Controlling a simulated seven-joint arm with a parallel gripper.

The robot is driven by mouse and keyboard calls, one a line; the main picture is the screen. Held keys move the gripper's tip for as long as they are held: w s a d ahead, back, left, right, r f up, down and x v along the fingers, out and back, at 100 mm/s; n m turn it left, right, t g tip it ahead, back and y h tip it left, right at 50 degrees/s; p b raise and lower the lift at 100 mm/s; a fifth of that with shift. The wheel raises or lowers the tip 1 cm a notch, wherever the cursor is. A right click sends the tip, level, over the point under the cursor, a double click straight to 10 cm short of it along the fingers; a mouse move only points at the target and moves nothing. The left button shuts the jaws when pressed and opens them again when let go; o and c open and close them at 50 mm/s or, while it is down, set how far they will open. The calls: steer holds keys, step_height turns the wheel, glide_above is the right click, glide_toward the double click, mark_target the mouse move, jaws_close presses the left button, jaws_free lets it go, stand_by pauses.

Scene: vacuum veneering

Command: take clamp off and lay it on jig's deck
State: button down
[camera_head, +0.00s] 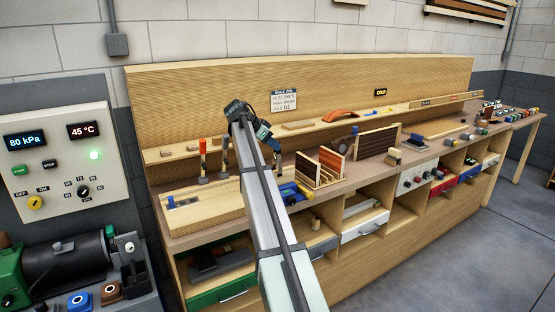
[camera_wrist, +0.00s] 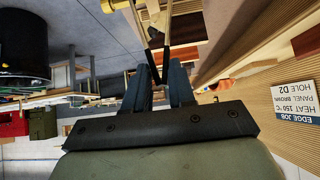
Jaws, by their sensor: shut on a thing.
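My gripper (camera_wrist: 160,72) points away from the camera in the wrist view, its two dark fingers close together. Between the fingertips is a slim, dark, forked piece with a pale bar, which looks like part of the clamp (camera_wrist: 153,38). The pale wooden jig (camera_head: 215,212) sits at the bench's left end.
A blue item (camera_head: 290,195) and a wooden rack with panels (camera_head: 318,172) stand right of the jig. A larger striped panel (camera_head: 377,143) is further right. The control box (camera_head: 68,160) is at the left. A job card (camera_head: 284,100) hangs on the backboard.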

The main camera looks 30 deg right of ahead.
steer(key=shift+r, duration=0.15)
step_height(320, 180, up, 7)
stand_by(1.8)
steer(key=shift+d, duration=0.1)
steer(key=s+d+f+m+y, duration=0.55)
steer(key=s+f+y, duration=0.3)
steer(key=s, duration=0.35)
steer(key=a+f+t+y, duration=0.3)
steer(key=a+f+y, duration=0.2)
steer(key=a+f, duration=0.55)
steer(key=w+a+r+m+t+y, duration=0.1)
steer(key=w+a, duration=0.5)
steer(key=a, duration=0.6)
steer(key=shift+a+r+m+t+y, duration=0.15)
steer(key=shift+r+m+t+y, duration=0.2)
steer(key=shift+r+m+t, duration=0.7)
steer(key=shift+f, duration=0.2)
